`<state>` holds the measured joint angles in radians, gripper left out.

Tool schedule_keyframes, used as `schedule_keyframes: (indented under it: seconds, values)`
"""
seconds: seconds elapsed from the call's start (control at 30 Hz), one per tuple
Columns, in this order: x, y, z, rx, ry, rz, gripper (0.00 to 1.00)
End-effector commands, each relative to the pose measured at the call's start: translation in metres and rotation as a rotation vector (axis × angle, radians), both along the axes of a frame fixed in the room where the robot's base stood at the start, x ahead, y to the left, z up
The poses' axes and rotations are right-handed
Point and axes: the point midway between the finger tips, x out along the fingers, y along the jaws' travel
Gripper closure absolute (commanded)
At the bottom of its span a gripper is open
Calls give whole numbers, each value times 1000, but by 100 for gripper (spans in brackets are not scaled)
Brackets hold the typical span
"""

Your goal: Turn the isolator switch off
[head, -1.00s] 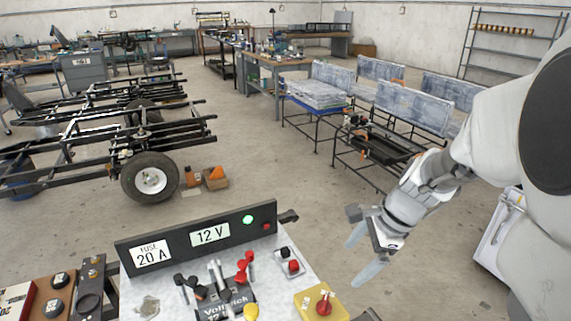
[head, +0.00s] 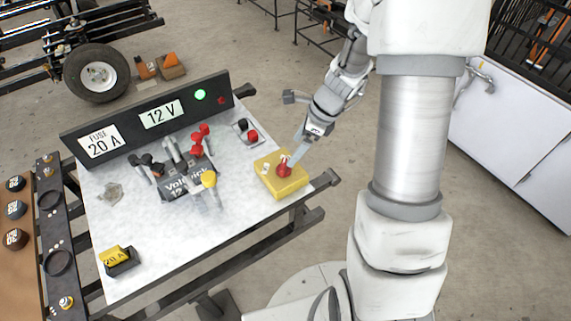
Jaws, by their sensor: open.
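The isolator switch is a red rotary knob (head: 284,169) on a yellow box (head: 291,187) at the right edge of the white bench top. My gripper (head: 296,128) is open, its fingers spread. One finger reaches down to just beside the red knob; whether it touches I cannot tell. The other finger is out to the left, above the bench edge. A green lamp (head: 200,95) is lit on the black panel behind, near the 12 V label (head: 162,114).
The bench (head: 222,229) also holds a battery block (head: 186,185) with red, black and yellow clamps, a small terminal block (head: 245,131) and a yellow 20 A fuse (head: 117,257). A dark strip with rings (head: 52,220) stands at the left. The front right of the bench top is clear.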

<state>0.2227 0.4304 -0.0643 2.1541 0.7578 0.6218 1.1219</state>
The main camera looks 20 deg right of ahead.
Motion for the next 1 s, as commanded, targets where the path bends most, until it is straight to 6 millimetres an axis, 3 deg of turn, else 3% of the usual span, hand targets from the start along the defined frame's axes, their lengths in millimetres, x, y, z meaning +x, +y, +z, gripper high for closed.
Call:
schedule_keyframes:
  seconds: [0.03,0.1,0.33,0.8,1.0]
  values:
    - [1,4,-16,2,4,1,5]
    - [4,9,-29,1,3,0,5]
    - [11,22,-61,0,0,0,5]
    - [14,26,-71,-1,-1,1,5]
    - [14,26,-71,-1,-1,1,41]
